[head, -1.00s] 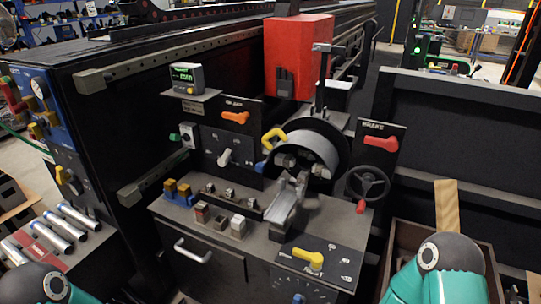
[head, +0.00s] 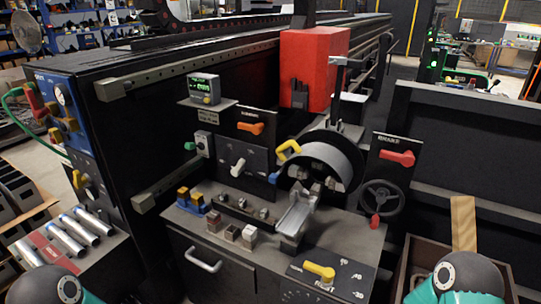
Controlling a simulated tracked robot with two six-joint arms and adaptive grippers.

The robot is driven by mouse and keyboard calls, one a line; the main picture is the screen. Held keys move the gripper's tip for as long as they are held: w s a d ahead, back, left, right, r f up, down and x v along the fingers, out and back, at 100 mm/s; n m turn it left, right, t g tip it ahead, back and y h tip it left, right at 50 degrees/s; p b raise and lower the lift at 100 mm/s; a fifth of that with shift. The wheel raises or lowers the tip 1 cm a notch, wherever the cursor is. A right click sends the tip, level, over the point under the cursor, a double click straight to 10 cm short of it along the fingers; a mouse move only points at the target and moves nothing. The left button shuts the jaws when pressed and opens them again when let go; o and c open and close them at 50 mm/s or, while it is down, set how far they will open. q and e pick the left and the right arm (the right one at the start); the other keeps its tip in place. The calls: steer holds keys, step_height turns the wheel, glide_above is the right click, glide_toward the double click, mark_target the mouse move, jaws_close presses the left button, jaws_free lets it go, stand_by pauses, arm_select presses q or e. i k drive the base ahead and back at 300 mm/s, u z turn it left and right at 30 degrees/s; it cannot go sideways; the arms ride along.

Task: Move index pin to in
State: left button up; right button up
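I cannot tell for sure which part is the index pin. The bench has several levers. A yellow lever (head: 320,271) sits on the front right panel, whose lettering is too small to read. A red lever (head: 397,158) is on the plate above the black handwheel (head: 381,198). An orange lever (head: 251,128) and a white lever (head: 238,168) are on the left panels. Yellow (head: 287,149) and blue (head: 274,178) handles stand beside the round drum (head: 325,162). Only rounded teal arm parts of mine show at the bottom corners; both grippers are out of view.
A red box (head: 313,70) stands behind the drum. A silver channel piece (head: 298,212) and small blocks (head: 232,232) are on the bench top. Silver cylinders (head: 72,232) lie at left. An open crate (head: 417,262) with a wooden board (head: 463,222) stands at right.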

mark_target(273, 178)
steer(key=u, duration=0.05)
steer(key=k, duration=0.55)
steer(key=u, duration=0.55)
steer(key=i, duration=0.95)
